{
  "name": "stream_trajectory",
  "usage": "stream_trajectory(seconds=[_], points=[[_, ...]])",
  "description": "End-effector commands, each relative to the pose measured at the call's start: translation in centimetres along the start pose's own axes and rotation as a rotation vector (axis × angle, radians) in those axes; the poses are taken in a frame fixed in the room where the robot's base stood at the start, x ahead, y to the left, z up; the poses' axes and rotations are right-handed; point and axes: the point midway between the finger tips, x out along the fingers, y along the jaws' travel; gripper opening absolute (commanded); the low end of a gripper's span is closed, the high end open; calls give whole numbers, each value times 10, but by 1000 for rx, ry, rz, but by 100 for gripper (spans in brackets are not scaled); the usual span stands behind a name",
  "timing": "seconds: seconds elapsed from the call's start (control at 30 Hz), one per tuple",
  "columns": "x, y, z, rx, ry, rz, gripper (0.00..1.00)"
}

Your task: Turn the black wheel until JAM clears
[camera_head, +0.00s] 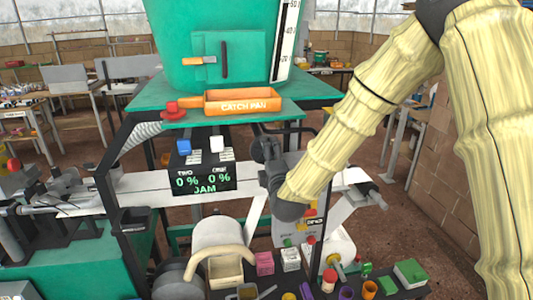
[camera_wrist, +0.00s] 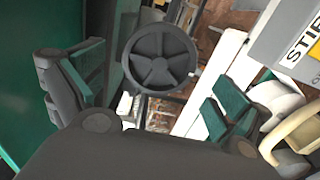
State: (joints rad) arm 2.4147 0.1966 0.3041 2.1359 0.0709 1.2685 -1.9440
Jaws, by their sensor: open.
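The black wheel (camera_wrist: 161,58) has several spokes and faces the camera in the wrist view, at the upper middle. My gripper (camera_wrist: 150,85) is open and empty, with one green-padded finger left of the wheel and the other to its lower right. The wheel lies beyond the fingers in that view; I see no contact, and the exact gap is hard to tell. The dark display (camera_head: 205,180) reads 0 % twice, with JAM lit in green below.
The orange catch pan (camera_head: 242,102) sits on the green machine shelf above and left of my gripper. Below stand a beige-handled container (camera_head: 220,270) and several small coloured items. A green wall (camera_wrist: 35,40) borders the wrist view's left.

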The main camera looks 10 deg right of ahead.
Motion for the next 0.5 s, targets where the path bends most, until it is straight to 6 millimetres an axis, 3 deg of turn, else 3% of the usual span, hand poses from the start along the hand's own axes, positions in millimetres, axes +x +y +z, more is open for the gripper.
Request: stream_trajectory(seconds=[0.17,0.5], points=[[0,-2,0,50,0,1,100],[0,-3,1,419,-1,1,100]])
